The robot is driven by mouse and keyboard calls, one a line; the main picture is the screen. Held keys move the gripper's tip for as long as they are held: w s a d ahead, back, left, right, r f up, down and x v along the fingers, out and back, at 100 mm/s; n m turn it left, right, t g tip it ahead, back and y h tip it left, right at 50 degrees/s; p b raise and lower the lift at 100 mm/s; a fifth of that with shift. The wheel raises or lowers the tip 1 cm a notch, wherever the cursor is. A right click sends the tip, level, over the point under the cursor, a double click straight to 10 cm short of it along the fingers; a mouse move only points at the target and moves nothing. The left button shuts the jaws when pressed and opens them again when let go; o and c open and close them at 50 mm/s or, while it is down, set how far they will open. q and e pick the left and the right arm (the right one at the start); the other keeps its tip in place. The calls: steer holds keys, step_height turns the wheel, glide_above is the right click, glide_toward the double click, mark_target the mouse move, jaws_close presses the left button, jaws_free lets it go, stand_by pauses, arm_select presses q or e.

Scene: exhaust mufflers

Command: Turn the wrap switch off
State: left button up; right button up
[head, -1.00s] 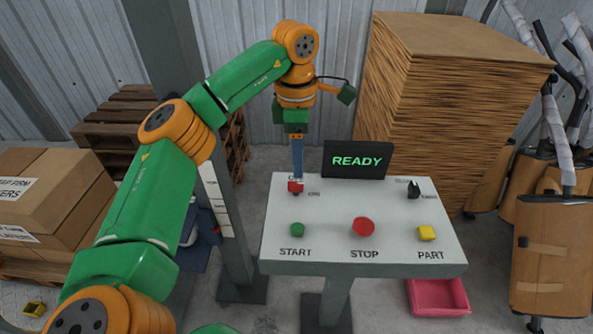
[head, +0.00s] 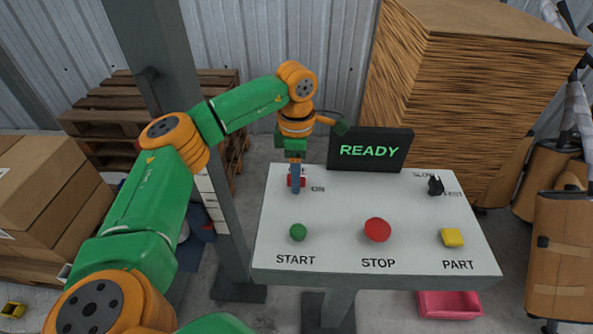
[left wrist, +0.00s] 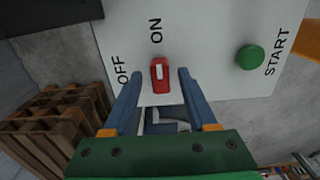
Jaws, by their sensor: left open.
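The wrap switch is a small red switch (head: 303,182) with a pale mark, at the back left of the white console (head: 335,215). The left wrist view shows this red switch (left wrist: 160,83) with ON at one end and OFF to one side. My left gripper (head: 296,190), with blue fingers, points down over it and partly hides it in the head view. In the left wrist view the open left gripper (left wrist: 159,75) has one finger on each side of the switch, apart from it. Whether the fingertips touch the panel is unclear. My right gripper is not in view.
The console also has a green START button (head: 298,232), a red STOP button (head: 377,230), a yellow PART button (head: 452,238) and a black knob (head: 435,186). A black screen (head: 370,150) reads READY. A cardboard stack (head: 470,90) stands behind. A grey post (head: 180,100) is left.

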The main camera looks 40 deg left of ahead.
arm_select(q)
steer(key=c, duration=0.3)
jaws_close()
steer(key=n+p, duration=0.1)
steer(key=n, duration=0.8)
steer(key=n+p, duration=0.1)
steer(key=n, duration=0.3)
steer(key=shift+n, duration=0.3)
steer(key=shift+n+p, duration=0.35)
steer(key=shift+n, duration=1.75)
